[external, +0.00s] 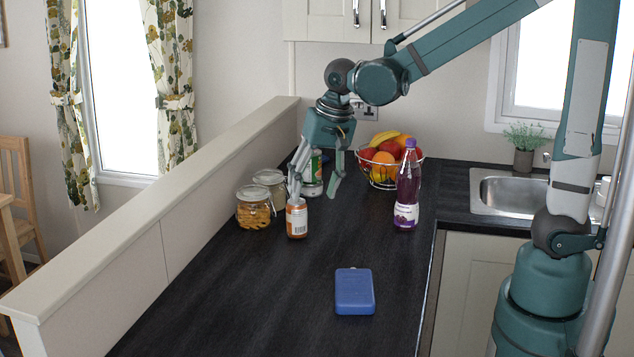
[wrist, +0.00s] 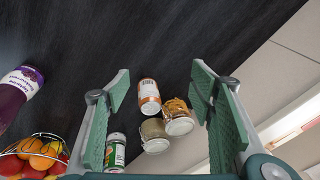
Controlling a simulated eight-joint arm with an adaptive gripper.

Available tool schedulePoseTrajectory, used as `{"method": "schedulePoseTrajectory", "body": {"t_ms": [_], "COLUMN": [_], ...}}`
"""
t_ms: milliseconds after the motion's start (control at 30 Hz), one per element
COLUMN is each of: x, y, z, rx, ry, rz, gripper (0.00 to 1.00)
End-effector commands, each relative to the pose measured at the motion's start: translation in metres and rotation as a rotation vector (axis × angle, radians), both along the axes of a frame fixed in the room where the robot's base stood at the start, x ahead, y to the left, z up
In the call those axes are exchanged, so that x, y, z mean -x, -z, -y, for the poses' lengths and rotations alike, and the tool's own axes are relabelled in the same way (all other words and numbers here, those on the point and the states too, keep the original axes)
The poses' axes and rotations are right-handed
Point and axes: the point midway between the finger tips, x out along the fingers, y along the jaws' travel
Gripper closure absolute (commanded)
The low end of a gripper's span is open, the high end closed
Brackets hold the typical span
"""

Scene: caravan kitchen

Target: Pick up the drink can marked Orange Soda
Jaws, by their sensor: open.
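A small orange can with a white label panel (external: 297,221) stands upright on the dark worktop, beside two glass jars. Its marking is too small to read. In the wrist view the orange can (wrist: 149,98) shows between my two fingers, farther out than they are. My gripper (external: 315,190) is open and empty, pointing down above the worktop. In the external view its left finger overlaps the top of the orange can; I cannot tell whether they touch. My gripper also frames the wrist view (wrist: 162,88). A green and white can (external: 313,187) stands behind my gripper, partly hidden.
The jar of orange-yellow pieces (external: 253,212) and a paler jar (external: 270,181) stand close left of the orange can. A purple bottle (external: 407,190) and a fruit bowl (external: 383,182) stand to the right. A blue case (external: 354,291) lies in front. A low wall (external: 190,190) borders the left.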

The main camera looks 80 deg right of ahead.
Motion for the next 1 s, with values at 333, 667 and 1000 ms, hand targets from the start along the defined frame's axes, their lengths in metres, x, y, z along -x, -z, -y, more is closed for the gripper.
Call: {"method": "schedulePoseTrajectory", "body": {"t_ms": [333,667,1000], "x": [-0.034,-0.059,-0.078], "y": [0.005,0.022,0.045], "z": [0.037,0.072,0.107], "rx": [-0.048,-0.086,-0.117], "ry": [0.19,0.37,0.552], "rz": [-0.065,-0.127,-0.187], "gripper": [0.46,0.46,0.46]}}
